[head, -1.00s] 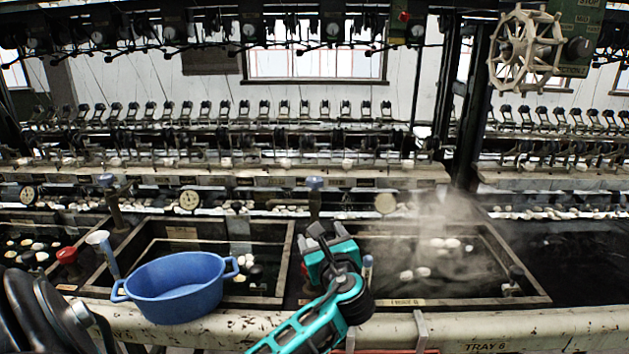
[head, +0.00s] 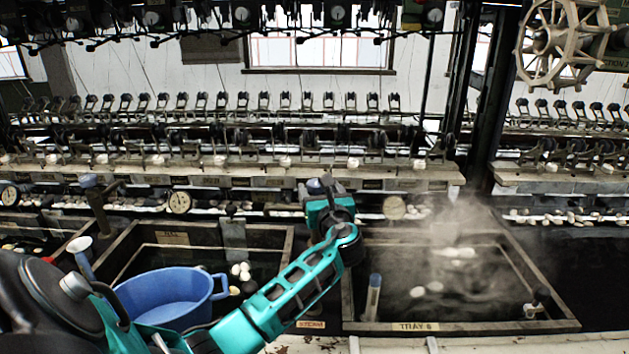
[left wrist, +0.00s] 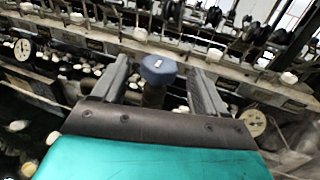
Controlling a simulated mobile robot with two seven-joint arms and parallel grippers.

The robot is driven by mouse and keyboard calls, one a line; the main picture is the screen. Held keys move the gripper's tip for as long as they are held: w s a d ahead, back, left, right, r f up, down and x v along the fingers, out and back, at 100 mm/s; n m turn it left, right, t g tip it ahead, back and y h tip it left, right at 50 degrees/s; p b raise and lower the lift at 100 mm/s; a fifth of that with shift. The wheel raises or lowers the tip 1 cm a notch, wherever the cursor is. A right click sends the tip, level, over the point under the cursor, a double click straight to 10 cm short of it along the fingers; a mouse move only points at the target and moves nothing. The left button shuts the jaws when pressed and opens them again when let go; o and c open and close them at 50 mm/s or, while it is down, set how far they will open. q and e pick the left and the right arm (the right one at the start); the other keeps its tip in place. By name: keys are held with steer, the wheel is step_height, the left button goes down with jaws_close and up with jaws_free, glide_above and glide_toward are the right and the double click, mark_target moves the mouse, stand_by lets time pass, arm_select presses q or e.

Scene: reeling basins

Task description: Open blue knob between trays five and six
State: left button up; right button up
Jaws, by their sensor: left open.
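The blue knob (left wrist: 158,69) sits on a dark upright stem. In the left wrist view it stands between the two open fingers of my left gripper (left wrist: 160,78), with a visible gap on each side. In the head view the blue knob (head: 314,186) shows at the far edge between the two trays, partly hidden by my left gripper (head: 324,192). The left tray (head: 122,240), apparently tray five, is partly covered by my arm. Tray six (head: 462,327) is on the right, with steam over it. My right gripper is not in view.
A blue tub (head: 165,298) stands over the left tray's front, beside my arm. Another blue-topped post (head: 92,190) stands further left. A blue-topped stick (head: 374,290) stands at tray six's left corner. Round gauges (head: 179,202) and reeling machinery line the back.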

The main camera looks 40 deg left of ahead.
mark_target(314, 179)
arm_select(q)
steer(key=x, duration=0.6)
steer(key=c, duration=1)
steer(key=shift+o, duration=0.2)
